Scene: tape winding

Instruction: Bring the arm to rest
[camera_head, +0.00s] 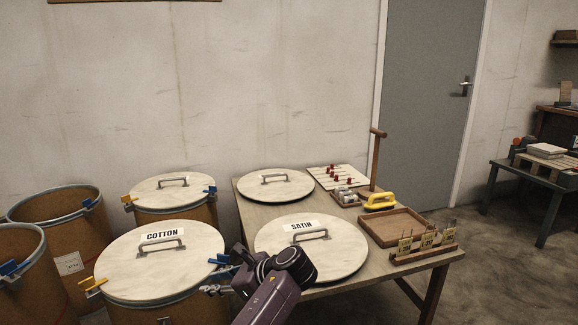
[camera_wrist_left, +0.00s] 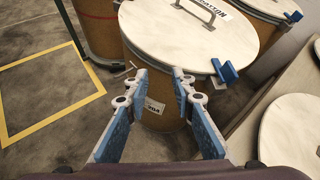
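My left gripper (camera_head: 222,279) is in front of the table's left edge, beside the lidded COTTON drum. In the left wrist view its two blue-padded fingers (camera_wrist_left: 160,82) are spread apart with nothing between them. Behind them stands the COTTON drum (camera_wrist_left: 160,118) with its pale lid (camera_wrist_left: 180,40). In the head view the COTTON lid (camera_head: 130,268) lies on its drum, left of the gripper. My purple left arm reaches in from the bottom and partly covers the SATIN lid (camera_head: 345,255) on the table. My right gripper is not in view.
Two open drums (camera_head: 55,205) stand at left. The floor at right (camera_head: 500,285) is clear.

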